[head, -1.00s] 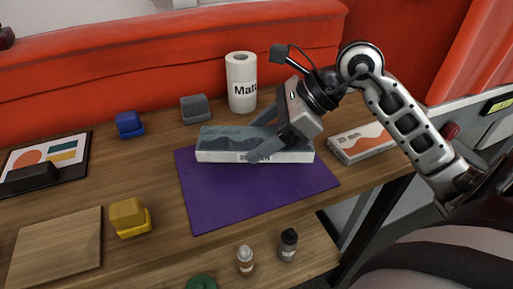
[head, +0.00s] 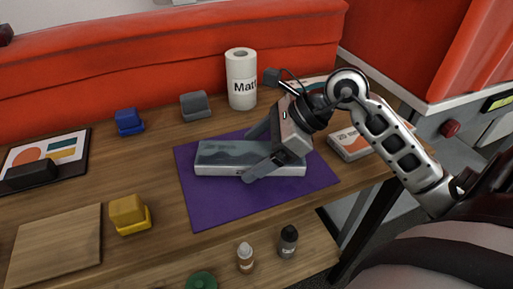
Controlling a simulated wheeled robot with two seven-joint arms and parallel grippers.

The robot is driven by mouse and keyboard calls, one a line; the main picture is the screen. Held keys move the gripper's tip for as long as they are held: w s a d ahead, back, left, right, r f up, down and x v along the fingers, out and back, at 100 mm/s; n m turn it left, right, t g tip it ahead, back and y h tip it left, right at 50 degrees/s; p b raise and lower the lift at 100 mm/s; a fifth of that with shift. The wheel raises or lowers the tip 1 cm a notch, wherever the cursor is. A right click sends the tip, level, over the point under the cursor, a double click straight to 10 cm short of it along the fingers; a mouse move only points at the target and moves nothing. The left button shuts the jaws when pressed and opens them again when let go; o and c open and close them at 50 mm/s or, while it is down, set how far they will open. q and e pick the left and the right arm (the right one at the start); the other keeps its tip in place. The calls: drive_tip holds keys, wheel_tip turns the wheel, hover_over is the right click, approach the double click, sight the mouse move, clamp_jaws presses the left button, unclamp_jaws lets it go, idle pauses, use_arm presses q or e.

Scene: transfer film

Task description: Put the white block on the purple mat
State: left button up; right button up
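The white block (head: 225,158) is a long, flat box with white sides and a grey pictured top. It lies flat on the purple mat (head: 240,206), near the mat's back edge. My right gripper (head: 250,157) is over the right half of the block. Its fingers straddle the block, one behind it and one in front, spread wider than the block, so it looks open. Any slight contact cannot be told. My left gripper is not in view.
A paper roll (head: 241,80) and a grey block (head: 195,105) stand behind the mat. A boxed item (head: 352,143) lies to its right. A yellow block (head: 129,213) and a wooden board (head: 57,246) are at left. Small bottles (head: 288,241) stand in front, on a lower surface.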

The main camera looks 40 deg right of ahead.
drive_tip(key=shift+r, duration=0.1)
drive_tip(key=shift+d+r, duration=0.1)
drive_tip(key=shift+r, duration=0.1)
drive_tip(key=v, duration=1.1)
drive_tip(key=shift+s+d+r, duration=0.1)
drive_tip(key=shift+s+d, duration=0.15)
drive_tip(key=shift+r, duration=0.1)
